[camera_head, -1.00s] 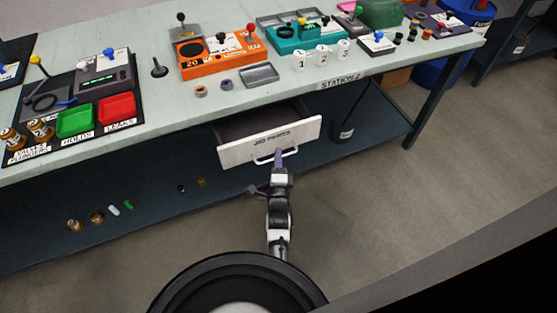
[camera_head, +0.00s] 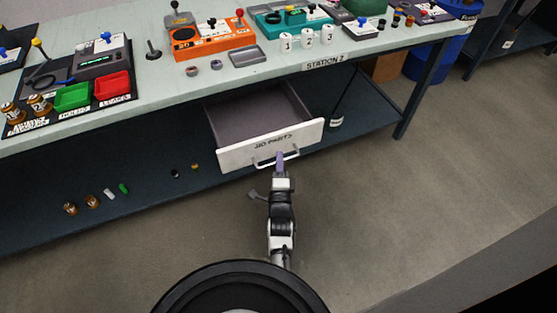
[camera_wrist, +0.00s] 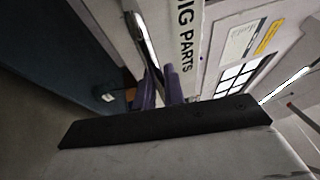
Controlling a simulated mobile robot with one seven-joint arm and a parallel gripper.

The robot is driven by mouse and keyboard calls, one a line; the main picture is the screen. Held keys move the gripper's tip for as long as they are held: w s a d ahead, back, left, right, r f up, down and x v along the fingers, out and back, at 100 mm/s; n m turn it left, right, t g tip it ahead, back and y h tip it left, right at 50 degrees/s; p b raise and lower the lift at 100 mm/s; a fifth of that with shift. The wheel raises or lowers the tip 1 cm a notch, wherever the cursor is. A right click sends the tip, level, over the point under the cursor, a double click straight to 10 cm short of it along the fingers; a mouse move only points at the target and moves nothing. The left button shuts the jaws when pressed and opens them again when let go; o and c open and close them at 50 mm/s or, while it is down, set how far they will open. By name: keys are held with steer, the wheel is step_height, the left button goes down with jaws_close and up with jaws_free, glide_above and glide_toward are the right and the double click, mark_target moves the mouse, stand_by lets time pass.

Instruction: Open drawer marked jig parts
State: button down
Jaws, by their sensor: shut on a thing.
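The drawer marked JIG PARTS has a white front (camera_head: 240,154) and a grey inside (camera_head: 257,113). In the head view it stands well out from under the bench, and the part of its inside that shows looks empty. A pale bar handle (camera_head: 290,156) runs across the lower front. My gripper (camera_head: 280,158) reaches up from below and is shut on the handle. In the wrist view the purple fingers (camera_wrist: 161,90) are at the metal handle (camera_wrist: 147,45), beside the drawer front (camera_wrist: 185,20) with its label. The fingers hide part of the handle.
The pale green bench top (camera_head: 285,62) above holds an orange unit (camera_head: 213,41), a teal unit, white cups and red and green trays. Small parts lie on the dark lower shelf (camera_head: 150,200). The floor (camera_head: 370,210) at the right is clear.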

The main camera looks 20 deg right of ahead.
steer(key=shift+s, duration=0.15)
steer(key=c, duration=1.5)
jaws_free()
